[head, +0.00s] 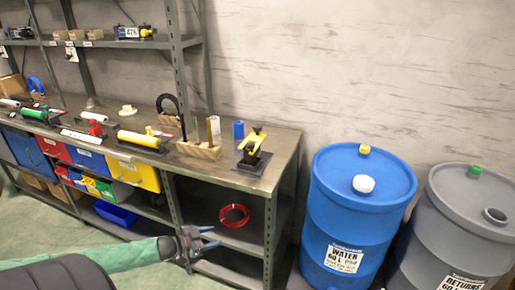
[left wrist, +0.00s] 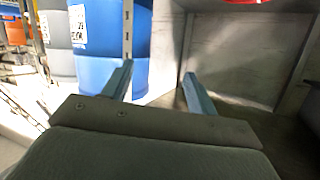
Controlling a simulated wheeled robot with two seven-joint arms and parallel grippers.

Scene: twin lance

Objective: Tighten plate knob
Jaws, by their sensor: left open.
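A small red knob-like piece (head: 95,128) stands farther left on the bench. I cannot tell which of these is the plate knob. My left gripper (head: 212,238) is low in front of the bench's lower shelves, below and left of the fixture and well apart from it. In the left wrist view its two blue fingers (left wrist: 158,74) are spread with nothing between them. My right gripper is not in view.
A red coil (head: 234,215) lies on the shelf under the bench top (head: 285,148). A blue barrel (head: 355,215) and a grey barrel (head: 452,235) stand right of the bench. A wooden block (head: 199,150), yellow cylinder and colored bins crowd the left. Green floor in front is open.

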